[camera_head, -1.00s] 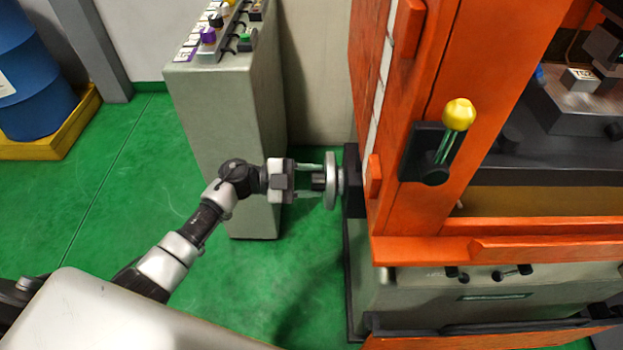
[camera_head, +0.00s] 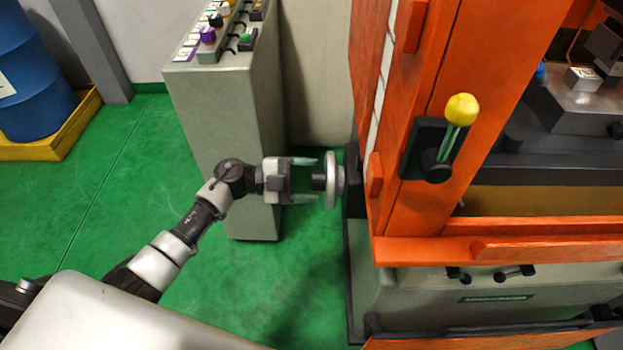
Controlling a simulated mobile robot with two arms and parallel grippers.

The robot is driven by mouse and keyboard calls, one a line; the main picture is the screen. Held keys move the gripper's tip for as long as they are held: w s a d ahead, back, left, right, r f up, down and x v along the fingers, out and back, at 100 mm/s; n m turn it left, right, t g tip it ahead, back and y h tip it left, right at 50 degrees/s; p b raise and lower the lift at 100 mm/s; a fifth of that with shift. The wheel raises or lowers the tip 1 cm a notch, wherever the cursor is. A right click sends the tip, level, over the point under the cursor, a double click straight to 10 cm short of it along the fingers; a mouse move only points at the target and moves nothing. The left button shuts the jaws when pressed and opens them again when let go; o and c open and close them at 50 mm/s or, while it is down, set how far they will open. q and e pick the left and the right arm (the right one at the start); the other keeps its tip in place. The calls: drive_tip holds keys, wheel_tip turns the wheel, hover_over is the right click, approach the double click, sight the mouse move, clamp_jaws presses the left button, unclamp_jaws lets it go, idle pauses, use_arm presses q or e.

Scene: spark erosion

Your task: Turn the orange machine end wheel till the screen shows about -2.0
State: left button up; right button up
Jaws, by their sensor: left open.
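The orange machine (camera_head: 430,230) fills the right side of the head view. Its end wheel (camera_head: 331,180) is a grey disc seen edge-on at the machine's left side, with a dark hub or knob (camera_head: 318,181) facing my gripper. My left gripper (camera_head: 304,181) is open. Its two fingers point right at the wheel, one above and one below the line of the dark knob. The fingertips stop just short of the disc, and no contact shows. My right gripper is not in view. No screen with a reading shows.
A yellow-knobbed lever (camera_head: 461,110) sticks out from the machine's orange front. A blue barrel (camera_head: 35,80) stands on a yellow tray at far left. Green floor is clear at left.

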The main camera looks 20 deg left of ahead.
use_arm(q)
drive_tip(key=b+v, duration=0.1)
drive_tip(key=v, duration=0.9)
drive_tip(key=s+a+f+n+t+y+p, duration=0.1)
drive_tip(key=a+f+n+t+y, duration=0.1)
drive_tip(key=f+n+t+y, duration=0.55)
drive_tip(key=s+a+f+n+t+y+p, duration=0.1)
drive_tip(key=a+f+n+t+y, duration=0.15)
drive_tip(key=f+n, duration=0.85)
drive_tip(key=s+f+g+y, duration=0.3)
drive_tip(key=s+f+y, duration=0.35)
drive_tip(key=f, duration=0.65)
drive_tip(key=s+d+f+n+g, duration=0.1)
drive_tip(key=s+d+f+g, duration=0.1)
drive_tip(key=s, duration=0.9)
drive_tip(key=s+d+f+n+g+p, duration=0.1)
drive_tip(key=s+f+g, duration=0.4)
drive_tip(key=s, duration=0.5)
drive_tip(key=s+d+f+n+g+p, duration=0.1)
drive_tip(key=s+f+g, duration=0.3)
drive_tip(key=s, duration=0.7)
wheel_tip(320, 180, down, 3)
drive_tip(key=shift+s+d+r+n+y, duration=0.25)
drive_tip(key=shift+s+d+n+y, duration=0.15)
drive_tip(key=shift+d, duration=0.5)
